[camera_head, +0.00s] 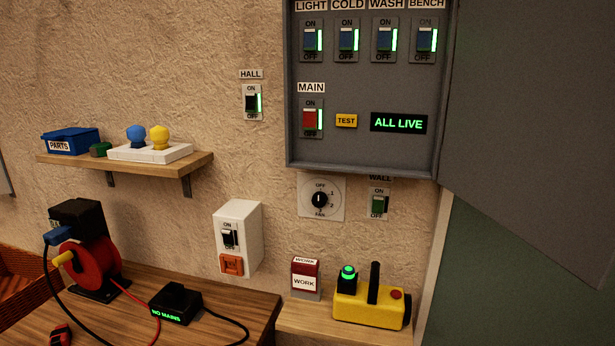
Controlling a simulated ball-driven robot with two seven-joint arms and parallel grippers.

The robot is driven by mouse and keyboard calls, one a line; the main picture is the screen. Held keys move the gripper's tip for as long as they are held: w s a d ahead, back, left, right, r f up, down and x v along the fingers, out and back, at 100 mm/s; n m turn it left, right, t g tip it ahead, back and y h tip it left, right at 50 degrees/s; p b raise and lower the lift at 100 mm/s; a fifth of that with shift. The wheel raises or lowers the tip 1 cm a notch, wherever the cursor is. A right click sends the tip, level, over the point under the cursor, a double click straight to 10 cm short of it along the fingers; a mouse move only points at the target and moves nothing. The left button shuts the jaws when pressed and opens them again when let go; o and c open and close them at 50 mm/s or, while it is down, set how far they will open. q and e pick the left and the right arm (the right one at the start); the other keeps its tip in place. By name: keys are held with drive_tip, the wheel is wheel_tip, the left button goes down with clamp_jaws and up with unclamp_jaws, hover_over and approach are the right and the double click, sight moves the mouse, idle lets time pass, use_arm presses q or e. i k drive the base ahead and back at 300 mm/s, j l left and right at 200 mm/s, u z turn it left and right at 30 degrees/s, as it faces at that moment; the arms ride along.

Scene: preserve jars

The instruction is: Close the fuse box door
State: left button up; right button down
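The grey fuse box (434,120) is fixed to the wall at the upper middle, and its top is cut off by the picture edge. Its door (540,110) stands open, swung out to the right, a large dark grey panel that runs out of view at the right. Inside the box are blue switches labelled LIGHT, COLD, WASH and BENCH, a red MAIN switch (310,120), a yellow TEST button (346,121) and a display (398,122) reading ALL LIVE. Neither of my grippers is in view.
Below the box are a fan dial (320,198) and a WALL switch (378,204). A yellow device (365,308) with an upright black lever stands on the ledge. A shelf (200,162) and a red cable reel (95,265) are at left. The wall before the box looks clear.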

sight(529, 144)
drive_tip(key=i+l+u, duration=0.25)
drive_tip(key=l, duration=0.85)
drive_tip(key=l+u, duration=0.25)
drive_tip(key=l, duration=0.9)
drive_tip(key=k, duration=0.05)
